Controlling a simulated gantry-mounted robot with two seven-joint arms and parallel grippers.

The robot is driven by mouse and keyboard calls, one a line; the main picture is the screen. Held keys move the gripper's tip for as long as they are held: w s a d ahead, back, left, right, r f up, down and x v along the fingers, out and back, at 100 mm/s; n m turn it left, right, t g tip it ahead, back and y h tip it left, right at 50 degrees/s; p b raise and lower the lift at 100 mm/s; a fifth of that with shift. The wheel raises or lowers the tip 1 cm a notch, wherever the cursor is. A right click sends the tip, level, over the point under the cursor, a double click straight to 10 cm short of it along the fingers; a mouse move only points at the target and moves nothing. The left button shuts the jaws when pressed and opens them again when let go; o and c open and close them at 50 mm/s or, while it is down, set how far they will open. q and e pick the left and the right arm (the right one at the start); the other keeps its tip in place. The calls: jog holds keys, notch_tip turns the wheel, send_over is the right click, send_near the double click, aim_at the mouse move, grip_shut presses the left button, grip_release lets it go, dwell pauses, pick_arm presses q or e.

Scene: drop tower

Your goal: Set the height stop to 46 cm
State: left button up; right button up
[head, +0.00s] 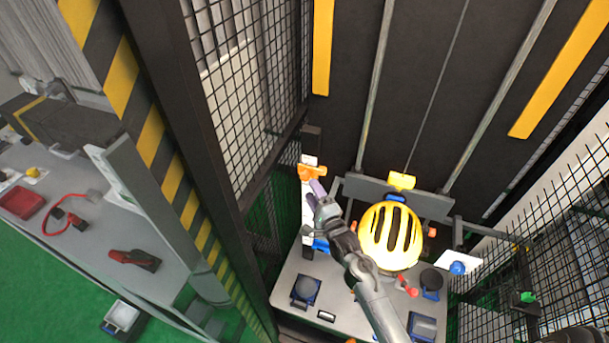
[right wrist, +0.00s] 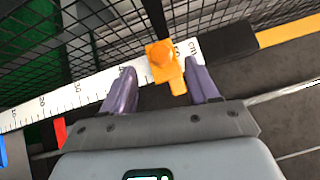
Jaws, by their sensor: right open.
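The orange height stop (head: 312,173) sits near the top of the upright white scale (head: 308,213). In the right wrist view the stop (right wrist: 163,60) covers the scale (right wrist: 58,104) near its "cm" end, past the 30 mark; its exact reading is hard to tell. My right gripper (head: 318,190) is at the stop. In the wrist view its purple fingers (right wrist: 161,88) are open, one on each side of the stop, with a visible gap to each. The fingers look apart from the stop. My left gripper is not in view.
A yellow helmet (head: 390,238) stands on the grey base plate (head: 345,288), close right of my right arm. Mesh walls (head: 245,90) enclose the tower. A blue piece (head: 321,245) is low by the scale. A side bench (head: 75,220) holds red tools.

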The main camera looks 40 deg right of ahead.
aim_at(305, 179)
jog(key=shift+p+x, duration=0.45)
jog(key=shift+x, duration=3.05)
jog(key=shift+c, duration=0.2)
grip_shut()
